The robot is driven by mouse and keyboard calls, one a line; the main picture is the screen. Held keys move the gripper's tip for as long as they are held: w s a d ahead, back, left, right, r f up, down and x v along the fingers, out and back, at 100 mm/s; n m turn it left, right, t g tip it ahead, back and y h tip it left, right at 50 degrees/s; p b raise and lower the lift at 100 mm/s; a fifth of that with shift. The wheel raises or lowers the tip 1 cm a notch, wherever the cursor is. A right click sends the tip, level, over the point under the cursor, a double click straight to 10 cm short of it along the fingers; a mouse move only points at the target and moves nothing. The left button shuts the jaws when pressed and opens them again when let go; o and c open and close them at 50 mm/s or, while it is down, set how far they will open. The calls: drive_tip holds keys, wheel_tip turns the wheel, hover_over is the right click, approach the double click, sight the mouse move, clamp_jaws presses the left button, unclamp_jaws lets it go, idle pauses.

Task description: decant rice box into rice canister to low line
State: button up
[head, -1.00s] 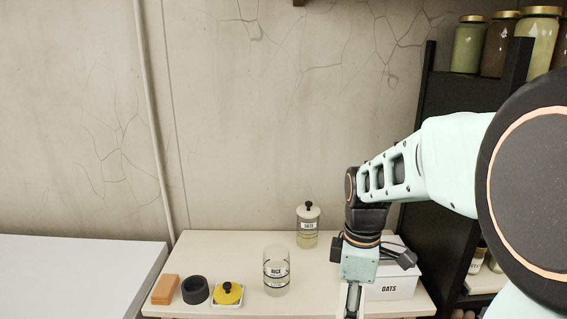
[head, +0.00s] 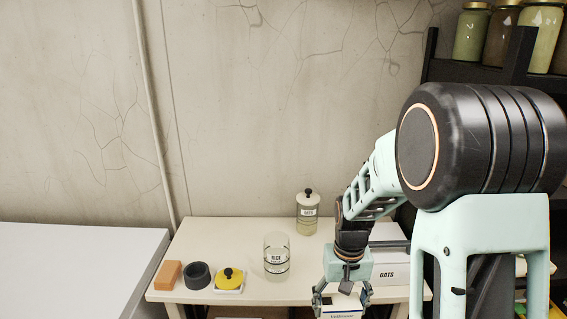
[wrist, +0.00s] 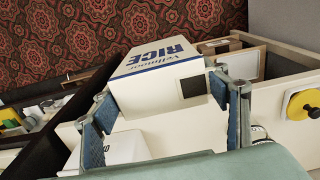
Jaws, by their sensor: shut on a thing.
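My gripper (head: 342,298) is shut on a white rice box (head: 342,313) at the front edge of the table, and the lower part of the box is cut off by the frame. In the wrist view the box (wrist: 160,68) shows blue RICE lettering and a dark square patch on one face, between the blue finger pads. The clear rice canister (head: 277,265) stands upright and lidless on the table, left of my gripper and apart from it. Its label reads RICE; dark line marks show below it. Its fill level is too small to tell.
A yellow lid (head: 229,278) on a white square, a dark ring (head: 197,275) and an orange block (head: 167,274) lie left of the canister. A lidded jar (head: 307,218) stands behind. A white OATS box (head: 392,272) is at right, partly behind my arm.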

drive_tip(key=shift+w+f, duration=0.1)
idle(0.3)
wheel_tip(320, 180, up, 6)
drive_tip(key=p, duration=0.4)
drive_tip(key=shift+f, duration=0.95)
drive_tip(key=shift+r+p, duration=0.4)
drive_tip(key=shift+r, duration=2.6)
wheel_tip(320, 180, down, 5)
drive_tip(key=shift+f, duration=0.15)
